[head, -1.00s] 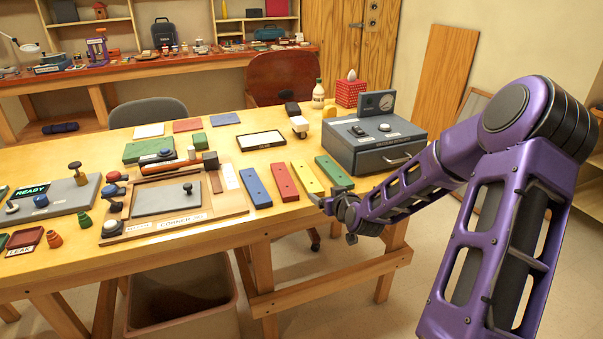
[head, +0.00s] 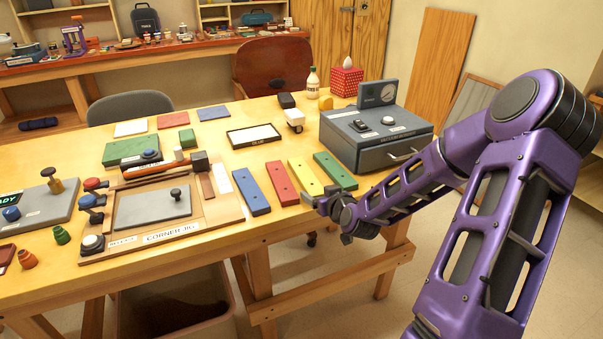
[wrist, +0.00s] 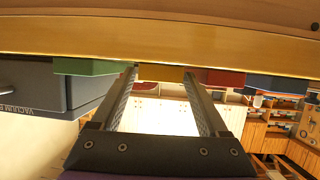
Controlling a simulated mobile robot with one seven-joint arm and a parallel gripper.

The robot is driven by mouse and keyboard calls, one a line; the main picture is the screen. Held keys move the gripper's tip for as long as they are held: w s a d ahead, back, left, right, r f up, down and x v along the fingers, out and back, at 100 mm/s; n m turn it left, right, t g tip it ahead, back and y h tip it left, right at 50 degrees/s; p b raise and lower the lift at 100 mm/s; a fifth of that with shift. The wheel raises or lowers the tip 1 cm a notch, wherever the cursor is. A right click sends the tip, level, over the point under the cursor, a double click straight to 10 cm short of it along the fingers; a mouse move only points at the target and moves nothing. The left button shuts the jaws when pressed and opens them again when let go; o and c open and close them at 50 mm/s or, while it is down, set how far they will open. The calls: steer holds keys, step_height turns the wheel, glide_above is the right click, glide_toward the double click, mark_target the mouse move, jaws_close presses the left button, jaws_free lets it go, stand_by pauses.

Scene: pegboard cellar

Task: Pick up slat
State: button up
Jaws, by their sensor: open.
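Blue (head: 252,191), red (head: 281,184), yellow (head: 305,178) and green (head: 335,171) slats lie side by side at the table's front edge. My gripper (head: 322,203) is open at the near end of the yellow slat, by the table edge. The wrist view is upside down. There the ends of the green (wrist: 88,67), yellow (wrist: 162,73), red (wrist: 222,77) and blue (wrist: 275,84) slats show. The yellow end lies between the tips of my open fingers (wrist: 161,78). Nothing is held. Whether the fingers touch the slat cannot be told.
A grey vacuum box (head: 375,155) with a dial stands right of the green slat. A corner jig (head: 215,212) with a hammer lies to the left. A tray (head: 254,136) lies behind the slats. The wooden table's edge (wrist: 160,42) lies close to my fingers.

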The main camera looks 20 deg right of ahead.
steer(key=c, duration=1.2)
